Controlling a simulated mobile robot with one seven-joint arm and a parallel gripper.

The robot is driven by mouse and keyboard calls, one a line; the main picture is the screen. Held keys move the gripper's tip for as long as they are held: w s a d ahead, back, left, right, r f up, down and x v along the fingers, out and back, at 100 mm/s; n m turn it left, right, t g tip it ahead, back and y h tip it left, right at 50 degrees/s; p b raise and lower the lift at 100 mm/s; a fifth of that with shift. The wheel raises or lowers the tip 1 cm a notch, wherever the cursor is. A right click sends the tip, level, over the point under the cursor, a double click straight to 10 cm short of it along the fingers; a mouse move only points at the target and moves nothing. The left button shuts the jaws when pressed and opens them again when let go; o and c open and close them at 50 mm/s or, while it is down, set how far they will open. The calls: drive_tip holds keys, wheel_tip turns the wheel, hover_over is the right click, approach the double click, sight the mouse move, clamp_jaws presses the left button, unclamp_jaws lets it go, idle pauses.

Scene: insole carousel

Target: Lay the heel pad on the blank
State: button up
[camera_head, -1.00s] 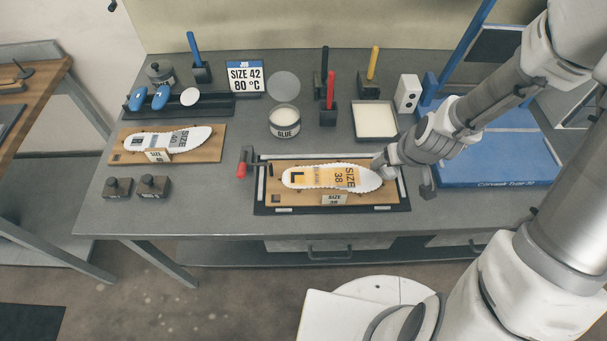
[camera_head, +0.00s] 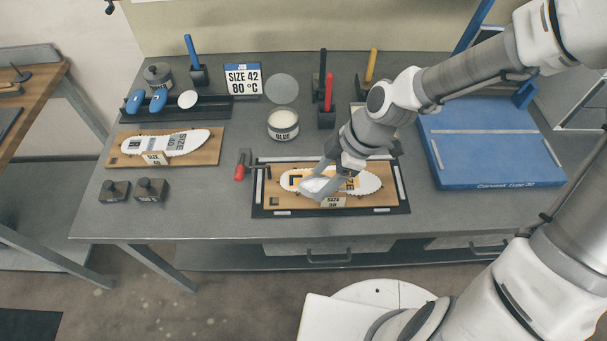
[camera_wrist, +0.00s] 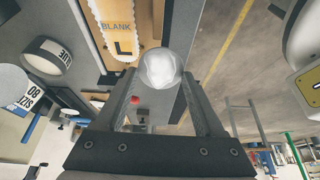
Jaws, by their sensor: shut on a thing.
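The blank (camera_head: 368,181) is a white insole shape with an orange panel, lying on a wooden board in a dark frame with a SIZE 38 card. Its BLANK lettering shows at the top of the wrist view (camera_wrist: 117,30). My gripper (camera_head: 318,183) is over the left and middle part of the blank and hides part of it. In the wrist view the fingers (camera_wrist: 160,82) are shut on a round, pale, shiny piece, the heel pad (camera_wrist: 160,66). The pad appears beside the blank's end there; I cannot tell whether it touches.
A red-handled clamp (camera_head: 240,168) stands at the frame's left. A glue tin (camera_head: 283,124) and several upright coloured handles are behind. A second insole (camera_head: 165,143) on a board is at left, with two dark weights (camera_head: 151,189) in front. A blue press base (camera_head: 490,150) is at right.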

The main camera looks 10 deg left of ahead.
drive_tip(key=b, duration=0.1)
hover_over(298, 180)
drive_tip(key=d, duration=0.2)
wheel_tip(298, 180, down, 5)
drive_tip(key=shift+w+a+f, duration=0.1)
drive_tip(key=shift+a, duration=0.05)
drive_tip(key=shift+f, duration=2)
drive_tip(key=o, duration=1.3)
drive_tip(key=shift+f, duration=0.1)
drive_tip(key=p+v, duration=0.1)
drive_tip(key=v, duration=1.1)
